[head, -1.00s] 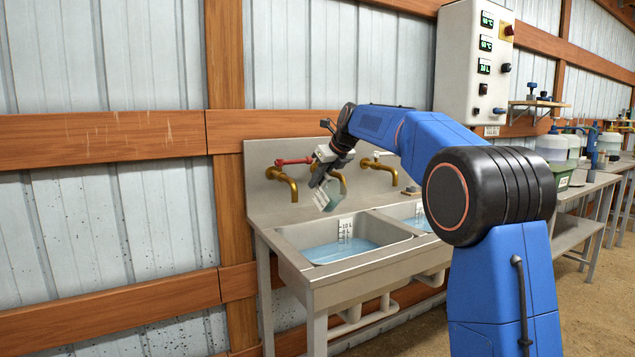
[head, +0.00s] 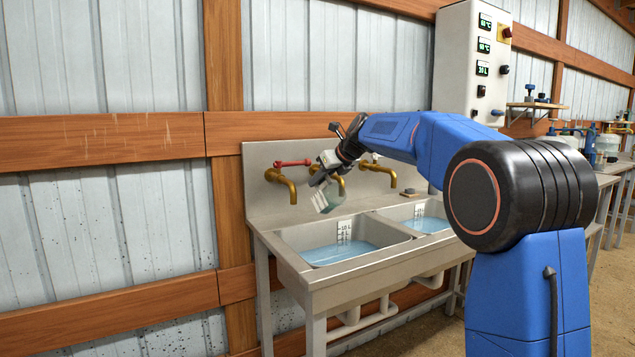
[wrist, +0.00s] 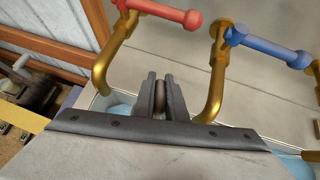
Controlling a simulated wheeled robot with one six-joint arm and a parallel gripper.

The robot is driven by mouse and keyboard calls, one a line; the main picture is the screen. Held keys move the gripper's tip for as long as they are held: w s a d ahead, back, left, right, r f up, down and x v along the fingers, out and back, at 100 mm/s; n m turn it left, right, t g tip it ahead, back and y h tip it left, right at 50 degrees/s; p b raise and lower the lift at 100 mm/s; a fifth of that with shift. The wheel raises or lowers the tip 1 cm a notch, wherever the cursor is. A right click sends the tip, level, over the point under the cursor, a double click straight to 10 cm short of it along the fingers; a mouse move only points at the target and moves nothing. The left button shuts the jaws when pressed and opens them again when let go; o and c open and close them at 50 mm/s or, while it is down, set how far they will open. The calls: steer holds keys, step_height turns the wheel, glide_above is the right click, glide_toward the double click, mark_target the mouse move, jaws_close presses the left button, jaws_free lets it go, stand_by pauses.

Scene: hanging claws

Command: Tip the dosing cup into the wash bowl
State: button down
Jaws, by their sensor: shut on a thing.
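The dosing cup (head: 327,199) is a clear, pale greenish vessel, tilted in the head view. My gripper (head: 319,181) is shut on it and holds it above the left basin (head: 285,251) of the steel sink, in front of the taps. This basin, seemingly the wash bowl, holds blue water and a white level scale. In the wrist view my gripper's fingers (wrist: 160,97) close around a small brownish-grey rounded part, seemingly the cup's handle. The cup's body is hidden there. I cannot tell whether anything is in the cup or pouring out.
Brass taps stand behind the sink, one with a red handle (head: 293,163) and one with a blue handle (wrist: 270,45), close to my gripper. A right basin (head: 427,225) also holds blue water. A control box (head: 470,60) hangs on the wall above.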

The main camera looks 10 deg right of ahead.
stand_by(0.4)
steer(key=shift+s+d+r+t+y, duration=0.2)
steer(key=shift+s+t+y, duration=0.1)
steer(key=shift+t, duration=0.2)
steer(key=shift+s+d+t+y, duration=0.2)
steer(key=shift+s+t+y, duration=0.15)
steer(key=shift+t, duration=0.25)
steer(key=shift+s+r, duration=0.1)
steer(key=shift+s+d+t+y, duration=0.2)
steer(key=shift+s+t+y, duration=0.1)
steer(key=shift+t, duration=0.1)
steer(key=shift+s, duration=0.1)
stand_by(0.5)
